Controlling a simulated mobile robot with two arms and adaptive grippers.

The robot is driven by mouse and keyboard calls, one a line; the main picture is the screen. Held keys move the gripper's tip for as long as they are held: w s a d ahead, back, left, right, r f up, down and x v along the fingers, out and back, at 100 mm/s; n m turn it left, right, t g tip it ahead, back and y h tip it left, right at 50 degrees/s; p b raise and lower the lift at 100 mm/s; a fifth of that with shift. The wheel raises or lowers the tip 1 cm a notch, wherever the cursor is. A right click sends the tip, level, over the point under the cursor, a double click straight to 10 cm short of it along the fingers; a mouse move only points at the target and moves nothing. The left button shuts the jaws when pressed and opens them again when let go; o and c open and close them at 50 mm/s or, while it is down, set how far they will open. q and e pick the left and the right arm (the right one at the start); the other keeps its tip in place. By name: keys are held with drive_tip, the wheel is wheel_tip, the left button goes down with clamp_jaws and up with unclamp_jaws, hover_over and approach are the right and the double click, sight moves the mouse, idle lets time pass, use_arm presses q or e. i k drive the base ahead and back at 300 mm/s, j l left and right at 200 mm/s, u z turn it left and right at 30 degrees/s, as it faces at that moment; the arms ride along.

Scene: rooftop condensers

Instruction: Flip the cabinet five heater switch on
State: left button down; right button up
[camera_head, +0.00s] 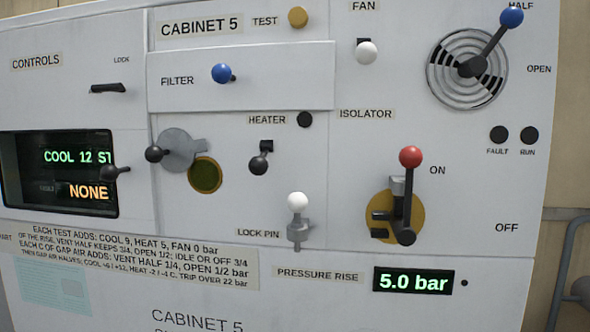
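Cabinet 5 is a pale grey panel (345,75) that fills most of the head view. A round lamp (305,119) right of the label is dark. Neither of my grippers is in view, and nothing touches the switch.
The white-balled lock pin (298,203) stands below right of the switch. The red-knobbed isolator handle (410,157) points up near ON. The white fan switch (366,52) hangs down. The blue vent lever (511,17) points to HALF. The pressure display (413,281) reads 5.0 bar.

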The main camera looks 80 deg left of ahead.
sight(258, 165)
drive_tip(key=u, duration=2.55)
